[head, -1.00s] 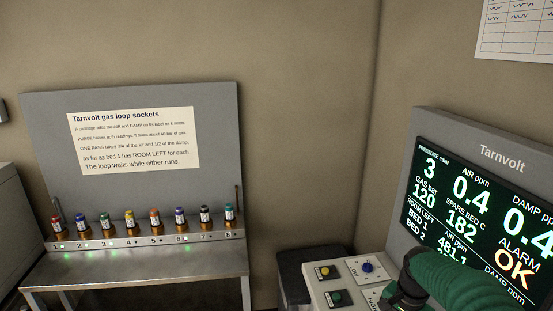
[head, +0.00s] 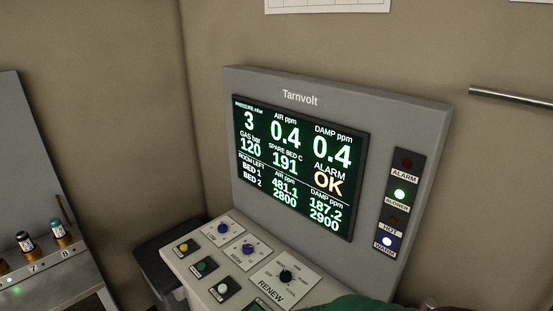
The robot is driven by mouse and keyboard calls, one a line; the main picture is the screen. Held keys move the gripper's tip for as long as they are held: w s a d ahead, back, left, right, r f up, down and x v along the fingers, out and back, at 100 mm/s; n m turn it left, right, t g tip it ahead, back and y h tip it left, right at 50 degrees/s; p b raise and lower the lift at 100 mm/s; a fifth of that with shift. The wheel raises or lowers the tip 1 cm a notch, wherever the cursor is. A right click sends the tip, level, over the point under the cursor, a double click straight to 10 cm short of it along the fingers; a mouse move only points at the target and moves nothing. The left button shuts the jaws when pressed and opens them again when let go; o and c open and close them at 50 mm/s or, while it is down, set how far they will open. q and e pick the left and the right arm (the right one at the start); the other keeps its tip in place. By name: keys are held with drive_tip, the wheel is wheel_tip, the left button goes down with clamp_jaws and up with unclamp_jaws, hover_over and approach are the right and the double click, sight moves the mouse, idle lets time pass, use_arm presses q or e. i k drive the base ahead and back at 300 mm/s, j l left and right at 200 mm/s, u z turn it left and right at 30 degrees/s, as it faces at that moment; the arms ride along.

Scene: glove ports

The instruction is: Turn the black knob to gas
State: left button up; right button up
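The black knob (head: 286,276) sits on a white plate marked RENEW, on the sloping top of the control desk (head: 188,262). Small position labels ring the knob, but they are too small to read surely, so I cannot tell which one it points at. The display (head: 298,165) above it reads pressure 3, gas 120 bar, spare bed C 191 and alarm OK. A green sleeve of my own arm shows at the bottom edge, right of the knob. Neither gripper is in view.
Indicator lamps (head: 399,194) stand right of the display; BLOWER and WARM are lit. The socket bench (head: 60,285) is at far left.

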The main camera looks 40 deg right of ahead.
sight(286, 276)
drive_tip(key=j+z, duration=0.1)
drive_tip(key=z, duration=0.25)
drive_tip(key=j+z, duration=0.15)
drive_tip(key=z, duration=0.2)
drive_tip(key=i+l+z, duration=0.1)
drive_tip(key=l+z, duration=0.35)
drive_tip(key=j, duration=0.1)
